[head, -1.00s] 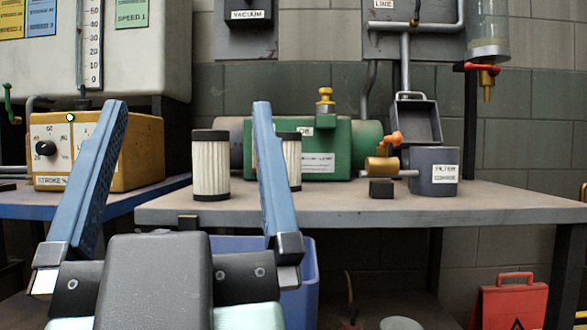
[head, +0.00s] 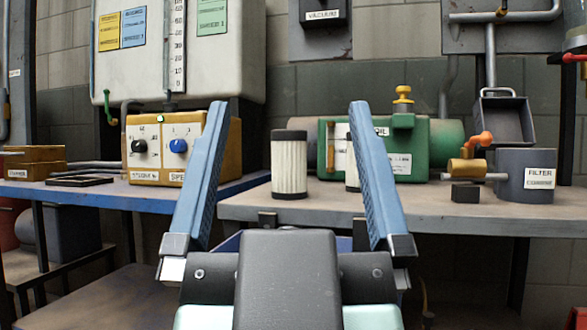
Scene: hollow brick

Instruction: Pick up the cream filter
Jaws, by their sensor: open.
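A cream filter (head: 289,165) with pleated sides and black end caps stands upright on the grey table (head: 450,206), near its left end. A second cream filter (head: 351,175) stands to its right, mostly hidden behind my right finger. My gripper (head: 285,110) is open and empty, its two blue fingers spread wide in the foreground.
A green pump (head: 408,145) stands behind the filters. A grey filter housing (head: 525,175), an open grey box (head: 503,118) and a small black block (head: 465,193) are on the right. A yellow control box (head: 165,150) stands on the blue-edged bench (head: 110,200) at left.

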